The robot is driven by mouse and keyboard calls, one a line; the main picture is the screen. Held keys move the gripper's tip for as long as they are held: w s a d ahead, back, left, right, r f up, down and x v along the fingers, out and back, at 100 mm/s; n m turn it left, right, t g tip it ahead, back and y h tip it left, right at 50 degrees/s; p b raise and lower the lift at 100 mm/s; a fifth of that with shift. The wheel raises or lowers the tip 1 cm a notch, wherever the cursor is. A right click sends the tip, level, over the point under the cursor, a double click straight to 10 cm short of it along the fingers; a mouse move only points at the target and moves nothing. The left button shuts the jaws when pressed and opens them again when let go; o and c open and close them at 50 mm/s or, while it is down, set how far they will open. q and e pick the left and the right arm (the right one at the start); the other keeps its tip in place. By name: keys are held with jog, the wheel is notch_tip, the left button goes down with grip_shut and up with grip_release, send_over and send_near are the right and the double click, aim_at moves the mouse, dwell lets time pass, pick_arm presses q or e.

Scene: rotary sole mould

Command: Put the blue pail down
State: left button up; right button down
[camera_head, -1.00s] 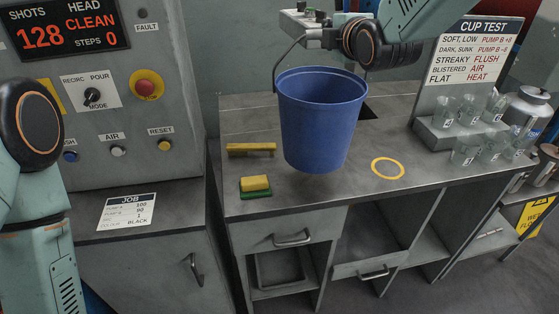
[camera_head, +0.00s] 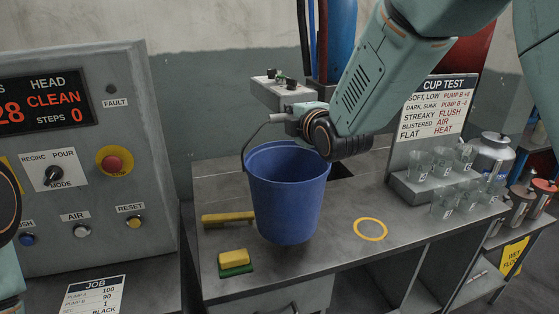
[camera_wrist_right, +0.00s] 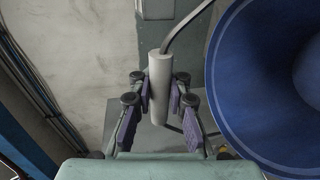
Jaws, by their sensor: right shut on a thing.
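The blue pail (camera_head: 288,195) is upright over the grey bench top (camera_head: 335,255); I cannot tell whether its base touches the bench. Its wire handle is raised. My right gripper (camera_head: 293,118) is above the far rim, shut on the handle's pale grip. In the right wrist view the pads of my right gripper (camera_wrist_right: 160,92) close on both sides of that upright grip (camera_wrist_right: 159,80), and the blue pail (camera_wrist_right: 240,85) fills the right side. My left gripper is not in view.
A yellow ring (camera_head: 370,229) is marked on clear bench right of the pail. A yellow brush (camera_head: 228,218) and a yellow-green sponge (camera_head: 235,261) lie to the left. A rack of cups (camera_head: 440,195) and the cup test sign (camera_head: 437,105) stand at right; a control panel (camera_head: 85,170) stands left.

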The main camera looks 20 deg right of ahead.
notch_tip(320, 180, down, 6)
jog(key=shift+w+d, duration=0.3)
jog(key=shift+d, duration=0.05)
jog(key=c, duration=1.6)
grip_release()
jog(key=shift+w+f, duration=0.1)
jog(key=shift+f, duration=0.1)
jog(key=o, duration=0.3)
jog(key=shift+s+a+r, duration=0.2)
jog(key=shift+a, duration=0.05)
jog(key=shift+d, duration=0.15)
jog(key=shift+d, duration=0.1)
